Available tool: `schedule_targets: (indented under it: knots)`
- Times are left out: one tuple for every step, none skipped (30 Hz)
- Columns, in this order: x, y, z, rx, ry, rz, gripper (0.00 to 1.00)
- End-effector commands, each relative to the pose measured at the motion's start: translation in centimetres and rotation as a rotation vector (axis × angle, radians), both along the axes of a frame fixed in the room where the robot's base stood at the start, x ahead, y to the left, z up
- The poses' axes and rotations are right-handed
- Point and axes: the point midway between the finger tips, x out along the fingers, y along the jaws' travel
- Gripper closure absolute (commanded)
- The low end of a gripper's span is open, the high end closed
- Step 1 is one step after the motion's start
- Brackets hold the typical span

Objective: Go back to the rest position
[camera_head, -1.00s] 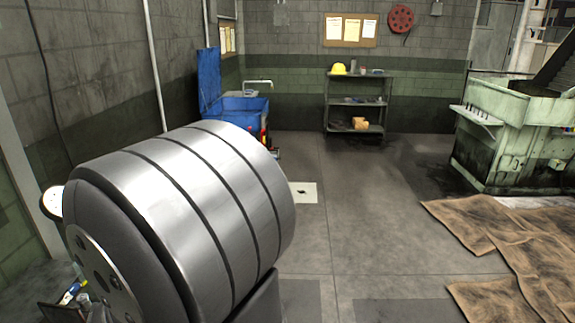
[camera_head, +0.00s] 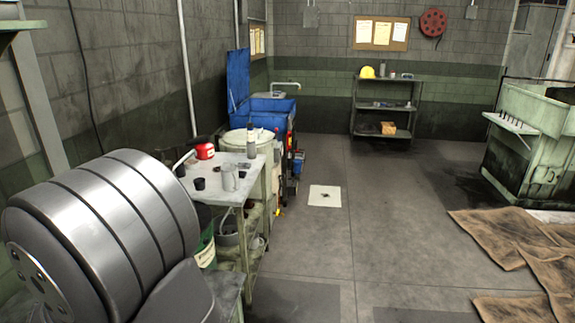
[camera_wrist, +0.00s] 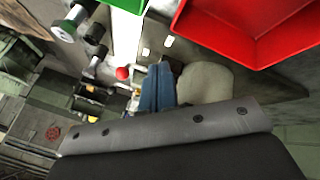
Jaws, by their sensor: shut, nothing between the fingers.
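My gripper (camera_wrist: 164,68) shows in the wrist view as two blue fingers standing close together above a grey bolted plate. They are shut, with nothing seen between them. A pale rounded shape lies just to their right, and I cannot tell what it is. In the head view my gripper is out of sight; only a large grey banded part of my own arm fills the lower left.
In the wrist view a red bin (camera_wrist: 262,48) and part of a green bin (camera_wrist: 127,14) are close. In the head view a cluttered workbench (camera_head: 228,188) stands beside my arm. Brown mats (camera_head: 500,228) lie at right; the middle floor is open.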

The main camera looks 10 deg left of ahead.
Motion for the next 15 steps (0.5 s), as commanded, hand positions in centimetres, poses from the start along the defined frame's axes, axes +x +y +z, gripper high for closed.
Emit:
schedule_targets:
  knots:
    - [-0.4, 0.7, 0.2, 0.001, 0.0, -0.01, 1.0]
    - [-0.8, 1.1, 0.4, 0.002, 0.0, -0.006, 1.0]
    - [-1.1, 1.5, 0.6, 0.002, -0.001, -0.005, 1.0]
    - [-1.4, 1.8, 0.7, 0.001, 0.0, -0.005, 1.0]
    - [-1.6, 2.0, 0.8, 0.001, 0.001, -0.005, 1.0]
    - [-1.8, 2.3, 1.0, 0.002, 0.0, -0.005, 1.0]
    - [-2.0, 2.5, 1.1, 0.002, 0.0, -0.005, 1.0]
    - [-2.1, 2.6, 1.2, 0.001, 0.0, -0.005, 1.0]
    - [-2.2, 2.7, 1.3, 0.0, 0.0, -0.006, 1.0]
    - [-2.3, 2.8, 1.3, 0.0, 0.0, -0.006, 1.0]
    - [-2.4, 2.9, 1.4, 0.0, 0.0, -0.005, 1.0]
    - [-2.5, 3.0, 1.4, 0.0, 0.0, -0.005, 1.0]
    - [-2.5, 3.0, 1.4, 0.0, 0.0, -0.005, 1.0]
    - [-2.5, 3.0, 1.5, 0.0, 0.0, -0.005, 1.0]
    - [-2.5, 3.0, 1.5, 0.0, 0.001, -0.005, 1.0]
